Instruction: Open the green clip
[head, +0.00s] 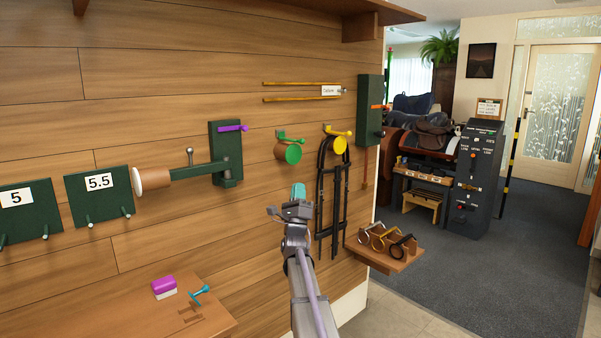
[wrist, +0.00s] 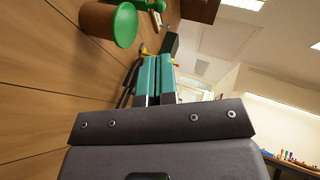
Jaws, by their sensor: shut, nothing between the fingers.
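The green clip (head: 292,139) is a small lever on the wall, just above a wooden peg with a round green end cap (head: 293,153). In the wrist view the green cap (wrist: 125,25) is large at the upper left, with part of the green clip (wrist: 152,5) beside it at the top edge. My gripper (head: 298,189) is below the cap in the head view, apart from it. Its teal fingers are together and empty; they also show in the wrist view (wrist: 155,72).
A yellow-capped peg (head: 340,145) with black straps (head: 332,190) hanging under it is to the right. A purple lever (head: 232,128) on a green bracket is to the left. A small shelf (head: 385,258) with rings stands out at the lower right.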

